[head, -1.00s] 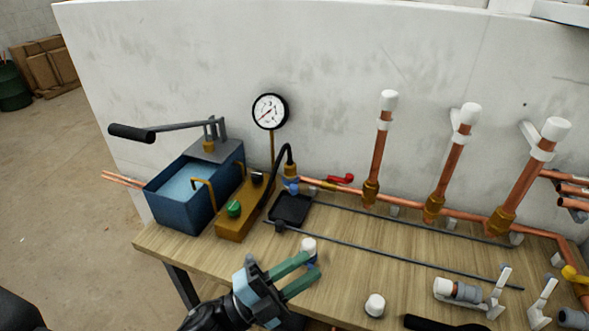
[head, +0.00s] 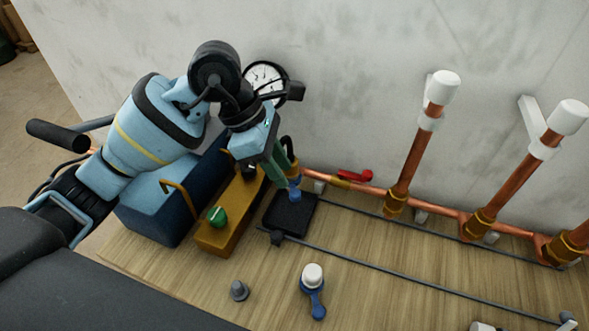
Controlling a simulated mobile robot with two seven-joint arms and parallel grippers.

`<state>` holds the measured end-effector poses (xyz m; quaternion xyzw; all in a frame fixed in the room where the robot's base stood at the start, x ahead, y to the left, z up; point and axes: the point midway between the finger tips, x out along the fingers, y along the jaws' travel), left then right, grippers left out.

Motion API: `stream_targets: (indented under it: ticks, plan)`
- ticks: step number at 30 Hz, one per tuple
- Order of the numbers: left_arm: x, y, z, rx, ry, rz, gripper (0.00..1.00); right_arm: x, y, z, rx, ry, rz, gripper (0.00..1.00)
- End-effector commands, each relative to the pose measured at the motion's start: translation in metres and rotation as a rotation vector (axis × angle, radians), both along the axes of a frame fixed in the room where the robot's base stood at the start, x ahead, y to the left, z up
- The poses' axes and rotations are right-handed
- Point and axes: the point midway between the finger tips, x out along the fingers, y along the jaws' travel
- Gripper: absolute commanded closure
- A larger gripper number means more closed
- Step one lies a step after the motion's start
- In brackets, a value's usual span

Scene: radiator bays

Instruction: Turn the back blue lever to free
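The back blue lever (head: 294,191) shows as a small blue piece by the hose end, above the black tray (head: 290,214). My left gripper (head: 277,178) points down right beside it, its dark green fingers seen nearly edge-on. I cannot tell whether they touch the lever or how far apart they are. The fingers and wrist hide part of the hose and its fitting. A second blue lever (head: 316,304) with a white cap (head: 313,275) stands nearer the front, clear of the gripper. My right gripper is out of view.
A blue tank (head: 160,210) and a brass-coloured block with a green knob (head: 217,217) stand left of the tray. A copper pipe with a red lever (head: 356,175) runs right along the wall. My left arm partly covers the gauge (head: 266,77). The bench's middle front is mostly bare.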

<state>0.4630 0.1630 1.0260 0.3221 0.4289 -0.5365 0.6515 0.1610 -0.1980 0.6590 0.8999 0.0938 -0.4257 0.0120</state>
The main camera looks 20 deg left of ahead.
Motion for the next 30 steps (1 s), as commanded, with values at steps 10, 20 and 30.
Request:
stream_targets:
  ticks: [10,20,30]
  plan:
    - [0.006,0.009,0.001,0.057,-0.027,0.008,0.7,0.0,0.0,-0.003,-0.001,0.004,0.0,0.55]
    - [0.009,-0.008,-0.039,0.053,-0.023,0.008,0.7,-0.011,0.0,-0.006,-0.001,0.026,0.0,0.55]
    - [0.011,-0.019,-0.067,0.053,-0.025,0.008,0.7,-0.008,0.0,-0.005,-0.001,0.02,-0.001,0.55]
